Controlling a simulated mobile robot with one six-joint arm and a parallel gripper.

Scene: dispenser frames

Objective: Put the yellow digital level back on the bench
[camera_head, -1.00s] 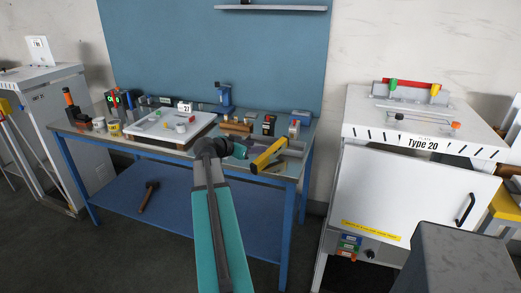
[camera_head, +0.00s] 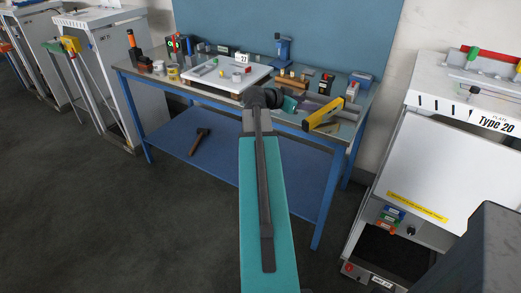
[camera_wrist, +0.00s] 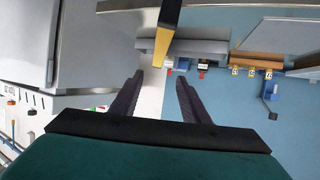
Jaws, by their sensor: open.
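The yellow digital level (camera_head: 323,113) is at the front right of the bench (camera_head: 340,138), tilted in the picture. Its lower end is close to the bench's front edge; I cannot tell exactly how it rests. In the wrist view the level (camera_wrist: 168,28) shows at the top middle, beyond my fingertips. My gripper (camera_wrist: 160,82) is open, with nothing between its two dark fingers.
A white tray (camera_head: 203,81) with small items and a blue stand (camera_head: 283,50) are on the bench. A hammer (camera_head: 199,141) lies on the blue lower shelf (camera_head: 225,158). A white Type 20 cabinet (camera_head: 420,160) stands to the right. Floor at the left front is clear.

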